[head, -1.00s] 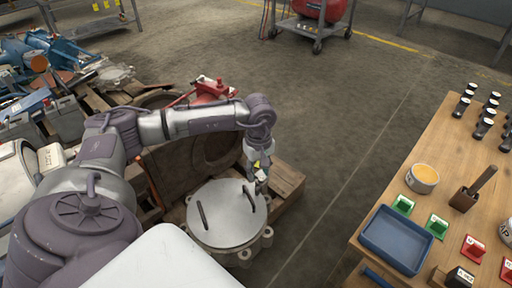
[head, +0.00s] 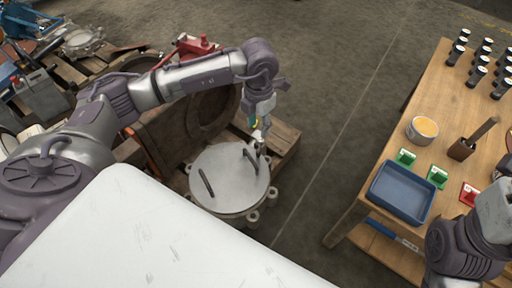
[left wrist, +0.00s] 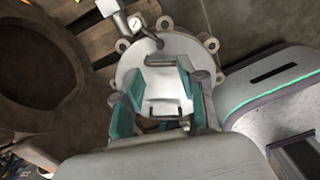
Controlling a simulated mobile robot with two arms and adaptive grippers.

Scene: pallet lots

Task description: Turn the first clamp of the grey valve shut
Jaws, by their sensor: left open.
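The grey valve (head: 228,178) lies on a wooden pallet in the head view, a round flange with a flat pale lid, two dark bar handles and several lugs around its rim. I cannot tell which lug is the first clamp. My left gripper (head: 261,140) is above the lid's upper right edge, near the right handle. In the left wrist view the left gripper (left wrist: 155,100) is open, its teal-padded fingers apart over the lid (left wrist: 165,80), with nothing seen held. The fingers hide part of the rim. My right gripper is not seen; only part of that arm shows at lower right.
A small pressure gauge (left wrist: 108,8) on a stem is close to the lid. A wooden bench (head: 390,142) at right carries a blue tray (head: 402,192), a tin (head: 422,130) and green and red blocks. Clear floor lies between valve and bench.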

